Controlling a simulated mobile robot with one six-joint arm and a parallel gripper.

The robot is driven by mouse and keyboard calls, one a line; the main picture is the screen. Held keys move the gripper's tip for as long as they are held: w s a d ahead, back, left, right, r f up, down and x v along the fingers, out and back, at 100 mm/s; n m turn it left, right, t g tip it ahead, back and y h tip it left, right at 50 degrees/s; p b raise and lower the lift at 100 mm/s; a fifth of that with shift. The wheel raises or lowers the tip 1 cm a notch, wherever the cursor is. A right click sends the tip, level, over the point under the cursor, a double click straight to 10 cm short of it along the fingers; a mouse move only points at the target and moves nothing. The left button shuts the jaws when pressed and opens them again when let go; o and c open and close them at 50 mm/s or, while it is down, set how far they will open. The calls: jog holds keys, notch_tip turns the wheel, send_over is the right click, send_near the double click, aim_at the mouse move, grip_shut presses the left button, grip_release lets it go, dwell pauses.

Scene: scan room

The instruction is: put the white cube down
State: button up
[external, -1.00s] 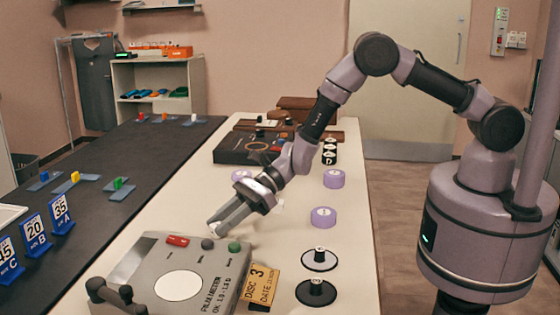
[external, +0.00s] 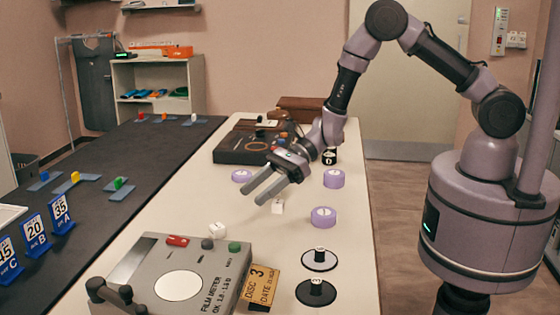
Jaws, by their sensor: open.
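A white cube (external: 218,230) rests at the back edge of the grey film meter (external: 206,270); I cannot tell whether it touches the meter or stands on the pale table just behind it. A second white cube (external: 278,207) stands on the table farther back and to the right. My gripper (external: 264,196) is open and empty, above the table. It is up and to the right of the first cube, apart from it, with its fingers pointing down and left, close to the second cube in the picture.
Purple discs (external: 323,217) and black-and-white discs (external: 319,260) stand along the table's right side. A yellow tag (external: 262,284) lies beside the meter. A dark case (external: 249,148) is at the back. The pale table (external: 190,205) has bare room left of my gripper.

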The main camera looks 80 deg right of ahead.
jog(key=shift+s+d+r, duration=0.15)
jog(key=shift+s+d, duration=0.05)
jog(key=shift+s, duration=0.05)
jog(key=s+a+r+n+g, duration=0.2)
jog(key=s+a+r+n, duration=0.1)
jog(key=s+r+n, duration=0.55)
jog(key=s+a+r+n+g, duration=0.25)
jog(key=s+r+n, duration=0.25)
jog(key=s+r, duration=0.5)
jog(key=s+d+r+n+h, duration=0.2)
jog(key=s+d+n+h, duration=0.1)
jog(key=s, duration=0.4)
jog(key=s+d+r+n+t+h, duration=0.1)
jog(key=s+d+r+n+h, duration=0.1)
jog(key=s+d+n+h, duration=0.2)
jog(key=s+d+n, duration=0.2)
jog(key=s+d, duration=0.2)
jog(key=shift+s+r, duration=0.15)
jog(key=shift+r, duration=0.1)
jog(key=shift+o, duration=0.5)
jog(key=shift+r, duration=0.1)
